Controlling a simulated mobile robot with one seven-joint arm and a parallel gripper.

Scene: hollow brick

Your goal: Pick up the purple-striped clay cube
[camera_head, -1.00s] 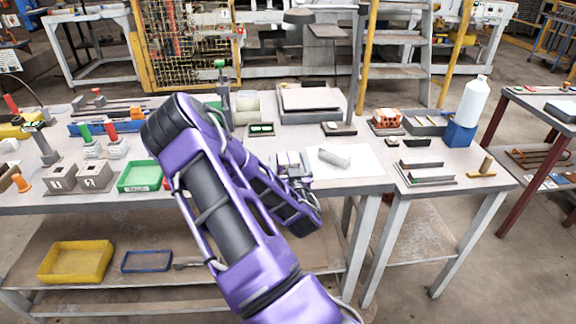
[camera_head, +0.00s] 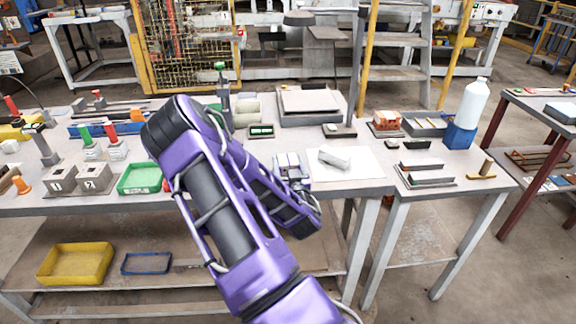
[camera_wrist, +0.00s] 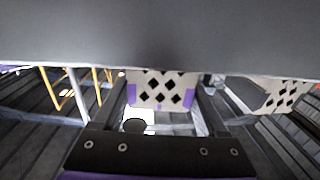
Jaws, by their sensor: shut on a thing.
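The purple-striped clay cube (camera_wrist: 160,88) shows in the wrist view as a pale block with dark diamond-shaped holes and purple stripes near its sides. My gripper (camera_wrist: 163,108) is shut on it, with a finger on each side. In the head view my gripper (camera_head: 291,168) is low at the front part of the table, left of a white sheet. My own arm hides part of it there, and the cube is too small to make out clearly. I cannot tell whether the cube touches the table.
A pale block (camera_head: 334,157) lies on the white sheet (camera_head: 358,166) just right of my gripper; a perforated block shows in the wrist view (camera_wrist: 280,95). A green tray (camera_head: 140,179) stands left. An orange brick (camera_head: 387,119) and white bottle (camera_head: 473,101) stand right.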

